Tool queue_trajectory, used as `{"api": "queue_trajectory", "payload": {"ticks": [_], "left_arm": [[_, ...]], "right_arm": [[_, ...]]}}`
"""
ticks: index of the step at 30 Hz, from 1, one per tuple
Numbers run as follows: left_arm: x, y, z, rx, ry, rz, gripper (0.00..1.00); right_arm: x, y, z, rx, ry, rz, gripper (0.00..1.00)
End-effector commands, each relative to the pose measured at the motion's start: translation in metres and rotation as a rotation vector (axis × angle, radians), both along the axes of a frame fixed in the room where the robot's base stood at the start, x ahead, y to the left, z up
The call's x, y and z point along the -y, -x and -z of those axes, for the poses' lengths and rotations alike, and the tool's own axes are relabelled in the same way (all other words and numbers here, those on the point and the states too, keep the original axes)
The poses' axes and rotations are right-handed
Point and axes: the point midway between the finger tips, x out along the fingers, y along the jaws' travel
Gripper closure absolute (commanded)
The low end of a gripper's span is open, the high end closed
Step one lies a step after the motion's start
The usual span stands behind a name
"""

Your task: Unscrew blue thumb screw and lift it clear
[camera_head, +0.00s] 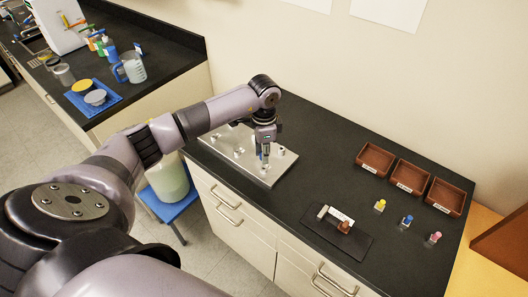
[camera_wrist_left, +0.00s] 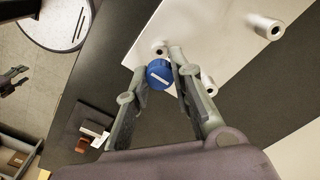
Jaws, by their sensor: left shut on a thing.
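The blue thumb screw (camera_wrist_left: 160,74) has a round blue head with a pale bar across it. It shows in the left wrist view between the two fingers of my left gripper (camera_wrist_left: 156,80). In the head view my left gripper (camera_head: 265,161) points down over the silver metal plate (camera_head: 268,181), shut on the screw, which the fingers mostly hide there. The plate, also in the left wrist view (camera_wrist_left: 210,28), carries several pale cylindrical posts. I cannot tell whether the screw is seated or raised.
Three brown trays (camera_head: 409,175) stand at the back right of the black bench. Small yellow (camera_head: 380,206), blue (camera_head: 406,221) and pink (camera_head: 433,238) pieces stand in front of them. A dark mat (camera_head: 336,234) with small parts lies nearer. Bench between plate and trays is clear.

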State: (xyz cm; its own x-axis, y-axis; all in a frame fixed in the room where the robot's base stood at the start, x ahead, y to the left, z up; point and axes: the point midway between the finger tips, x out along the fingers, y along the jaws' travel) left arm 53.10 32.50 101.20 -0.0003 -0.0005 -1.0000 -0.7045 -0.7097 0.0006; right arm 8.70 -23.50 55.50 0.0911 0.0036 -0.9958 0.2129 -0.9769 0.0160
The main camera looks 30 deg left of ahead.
Motion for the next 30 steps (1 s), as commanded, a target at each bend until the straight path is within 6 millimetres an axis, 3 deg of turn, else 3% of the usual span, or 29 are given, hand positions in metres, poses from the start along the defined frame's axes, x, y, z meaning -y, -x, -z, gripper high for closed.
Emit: {"api": "queue_trajectory", "payload": {"ticks": [5, 18, 30], "left_arm": [[0.000, 0.000, -0.006, 0.000, 0.000, 0.000, 1.00], [0.000, 0.000, -0.049, 0.001, 0.000, 0.000, 1.00], [0.000, 0.000, -0.050, 0.000, 0.000, 0.000, 1.00]], "right_arm": [[0.000, 0.000, -0.005, 0.000, 0.000, 0.000, 0.54], [0.000, 0.000, -0.039, 0.000, 0.000, 0.000, 0.54], [0.000, 0.000, -0.039, 0.000, 0.000, 0.000, 0.54]]}}
